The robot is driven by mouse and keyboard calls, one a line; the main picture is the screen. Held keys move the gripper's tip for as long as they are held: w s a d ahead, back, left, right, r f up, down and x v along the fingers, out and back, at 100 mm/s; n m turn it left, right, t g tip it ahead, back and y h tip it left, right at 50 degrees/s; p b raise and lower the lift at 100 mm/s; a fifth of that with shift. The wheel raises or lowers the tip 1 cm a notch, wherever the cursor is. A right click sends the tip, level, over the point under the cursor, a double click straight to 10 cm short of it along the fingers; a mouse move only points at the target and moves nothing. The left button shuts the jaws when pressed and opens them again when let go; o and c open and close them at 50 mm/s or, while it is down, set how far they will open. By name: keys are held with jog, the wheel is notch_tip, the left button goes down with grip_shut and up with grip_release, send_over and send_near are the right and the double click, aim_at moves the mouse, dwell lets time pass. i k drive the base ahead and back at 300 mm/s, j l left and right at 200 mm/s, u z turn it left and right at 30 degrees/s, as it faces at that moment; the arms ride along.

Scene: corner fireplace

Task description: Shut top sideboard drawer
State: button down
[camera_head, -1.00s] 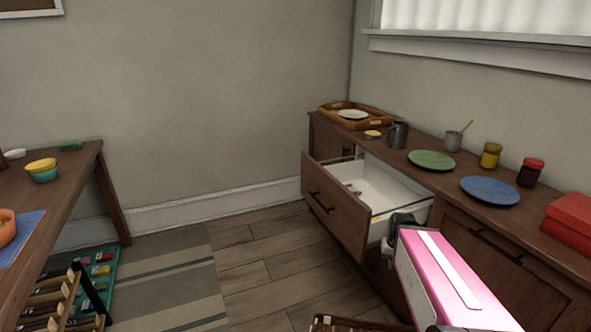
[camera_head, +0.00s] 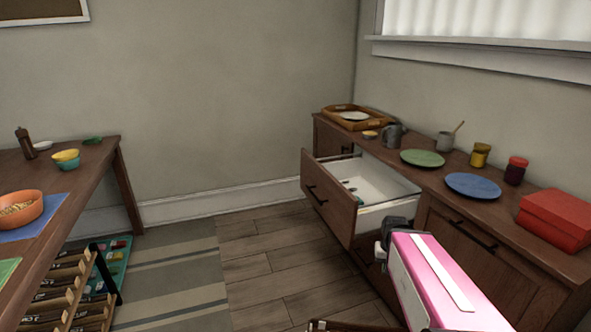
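The top sideboard drawer (camera_head: 329,200) stands pulled well out of the brown wooden sideboard (camera_head: 440,195). Its front has a dark bar handle, and its white inside (camera_head: 375,182) shows with a few small items in it. My gripper (camera_head: 383,250) is at the end of my pink and white arm, low and just in front of the drawer's near side. I cannot tell whether it touches the drawer. Its fingers are dark, small and mostly hidden by the arm, so their opening does not show.
On the sideboard are a wooden tray (camera_head: 336,121), green plate (camera_head: 422,157), blue plate (camera_head: 473,186), cups, jars and red box (camera_head: 556,218). A table (camera_head: 88,170) with bowls and a wooden rack (camera_head: 72,290) stand at left. Wood floor (camera_head: 265,255) lies clear between.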

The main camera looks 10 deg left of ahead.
aim_at(383, 190)
jog(key=j+u, duration=0.15)
jog(key=i+j, duration=0.15)
jog(key=j, duration=0.3)
jog(key=i+j+z, duration=0.1)
jog(key=j, duration=0.3)
jog(key=i+j+z, duration=0.1)
jog(key=j, duration=0.35)
jog(key=i+j, duration=0.15)
jog(key=j, duration=0.3)
jog(key=i+j+z, duration=0.1)
jog(key=j, duration=0.35)
